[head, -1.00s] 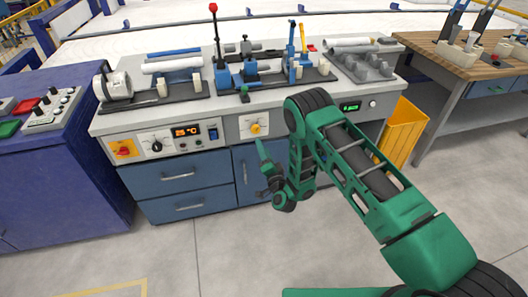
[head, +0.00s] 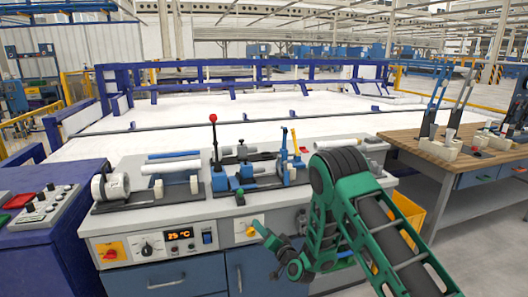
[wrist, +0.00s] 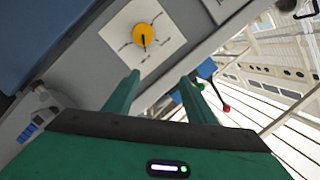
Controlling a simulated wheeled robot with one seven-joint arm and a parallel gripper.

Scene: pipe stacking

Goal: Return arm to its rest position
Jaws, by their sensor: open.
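My green arm reaches in from the lower right of the head view, folded at a dark ribbed elbow. My gripper (head: 262,232) is in front of the workbench (head: 110,228), by its front panel, pointing up and to the left. In the wrist view my gripper (wrist: 158,92) shows two green fingers set apart, with nothing between them. Beyond the fingers is a yellow knob (wrist: 143,35) on a pale square plate. The gripper appears apart from the bench.
The bench top carries a clamp machine with a red-knobbed lever (head: 213,118), a white pipe (head: 170,167) and a blue pipe (head: 174,154). A purple console (head: 50,245) stands left, a wooden table (head: 455,160) right. A yellow bin (head: 408,212) is partly behind my arm.

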